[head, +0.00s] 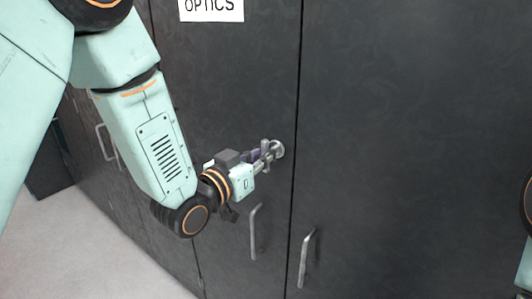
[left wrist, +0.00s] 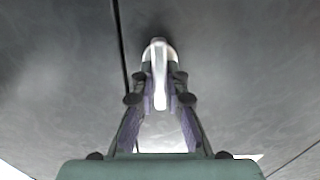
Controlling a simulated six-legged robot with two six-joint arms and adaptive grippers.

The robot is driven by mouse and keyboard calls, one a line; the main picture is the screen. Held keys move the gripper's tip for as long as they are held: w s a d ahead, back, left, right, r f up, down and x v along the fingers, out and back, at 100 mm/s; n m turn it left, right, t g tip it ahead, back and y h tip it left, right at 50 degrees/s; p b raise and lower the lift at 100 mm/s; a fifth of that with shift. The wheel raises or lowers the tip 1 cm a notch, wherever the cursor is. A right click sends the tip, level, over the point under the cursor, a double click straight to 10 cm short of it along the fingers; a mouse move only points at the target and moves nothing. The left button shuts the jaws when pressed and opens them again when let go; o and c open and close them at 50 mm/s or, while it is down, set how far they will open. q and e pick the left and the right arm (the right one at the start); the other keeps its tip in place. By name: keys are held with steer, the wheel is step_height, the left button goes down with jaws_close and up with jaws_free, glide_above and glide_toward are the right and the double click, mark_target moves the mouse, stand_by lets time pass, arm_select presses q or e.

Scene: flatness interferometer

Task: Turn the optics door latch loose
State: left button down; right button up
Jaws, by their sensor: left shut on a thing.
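The optics door (head: 225,85) is a dark grey cabinet door with a white "OPTICS" label (head: 211,8) near its top. Its latch (head: 277,149) is a round silver metal piece near the door's right edge. My left gripper (head: 264,153) is at the latch, with its fingers on the latch's lever. In the left wrist view, the pale lever (left wrist: 160,75) stands between the two fingers of my left gripper (left wrist: 160,100), which are shut on it. The door looks closed. My right gripper is not in view.
A silver bar handle (head: 254,231) is on the optics door below my left gripper. Another bar handle (head: 306,258) is on the neighbouring door to the right. More cabinet doors run to the left, and pale floor (head: 85,240) is clear at lower left.

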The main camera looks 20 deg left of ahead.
arm_select(q)
steer(key=n, duration=0.3)
steer(key=n+p, duration=0.1)
steer(key=shift+s+a+n, duration=0.15)
steer(key=shift+a+n, duration=0.1)
steer(key=shift+n, duration=0.15)
steer(key=n, duration=0.3)
steer(key=shift+f+n+p, duration=0.1)
steer(key=shift+n+p, duration=0.2)
steer(key=n, duration=0.3)
steer(key=shift+a+n+p, duration=0.1)
steer(key=shift+n+p, duration=0.2)
steer(key=n, duration=0.4)
steer(key=shift+f+n+p, duration=0.2)
steer(key=shift+n+p, duration=0.1)
steer(key=shift+p, duration=0.05)
steer(key=c, duration=1.4)
jaws_free()
